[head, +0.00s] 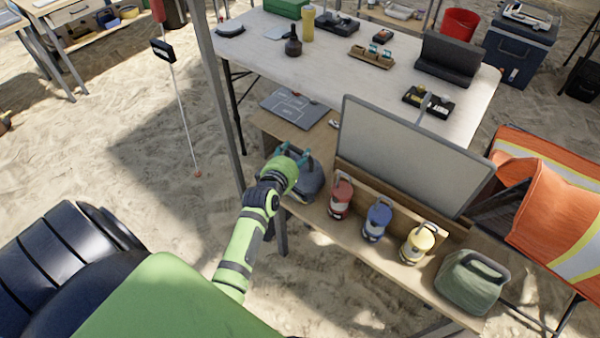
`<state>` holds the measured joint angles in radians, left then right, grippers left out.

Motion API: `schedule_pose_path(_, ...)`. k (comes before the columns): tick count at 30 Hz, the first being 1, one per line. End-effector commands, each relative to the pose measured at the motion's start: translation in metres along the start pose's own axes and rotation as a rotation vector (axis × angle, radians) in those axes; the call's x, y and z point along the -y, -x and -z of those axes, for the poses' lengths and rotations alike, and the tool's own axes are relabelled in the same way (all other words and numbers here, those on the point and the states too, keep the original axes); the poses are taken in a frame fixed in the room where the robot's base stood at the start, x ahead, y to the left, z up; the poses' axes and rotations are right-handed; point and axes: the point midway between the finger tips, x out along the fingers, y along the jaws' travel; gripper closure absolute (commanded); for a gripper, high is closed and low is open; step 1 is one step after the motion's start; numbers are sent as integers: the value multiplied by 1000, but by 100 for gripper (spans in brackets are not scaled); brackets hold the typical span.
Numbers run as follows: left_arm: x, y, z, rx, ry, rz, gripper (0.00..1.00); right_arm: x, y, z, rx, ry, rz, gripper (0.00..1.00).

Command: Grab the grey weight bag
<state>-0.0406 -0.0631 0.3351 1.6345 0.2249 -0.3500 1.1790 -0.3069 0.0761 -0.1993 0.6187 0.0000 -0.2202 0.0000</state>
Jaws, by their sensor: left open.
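The grey weight bag (311,184) sits on the left end of the low wooden table, partly hidden behind my left gripper and wrist. My left gripper (295,153) is open, with its two teal fingertips apart, over the far side of the bag. I cannot tell whether the fingers touch the bag or its handle. My right gripper is out of view.
Red (341,197), blue (377,221) and yellow (417,243) lantern-like canisters stand right of the bag. A green bag (472,280) sits at the table's right end. A grey panel (412,155) stands behind. A tent pole (218,95) rises close left of the arm.

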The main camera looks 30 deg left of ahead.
Motion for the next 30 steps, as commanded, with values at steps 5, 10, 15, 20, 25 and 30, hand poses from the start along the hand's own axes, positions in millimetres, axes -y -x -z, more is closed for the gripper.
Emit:
schedule_pose_path(5,6,-24,2,1,-4,0,45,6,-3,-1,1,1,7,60)
schedule_pose_path(10,7,-43,2,1,-3,0,45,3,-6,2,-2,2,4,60)
schedule_pose_path(15,7,-49,1,0,-3,0,45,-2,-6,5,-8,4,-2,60)
schedule_pose_path(20,7,-48,1,1,-3,1,45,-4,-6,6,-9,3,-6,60)
schedule_pose_path(25,7,-48,1,0,-4,1,100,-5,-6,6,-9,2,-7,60)
schedule_pose_path(30,-3,-49,3,-4,-2,-22,100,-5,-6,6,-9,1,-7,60)
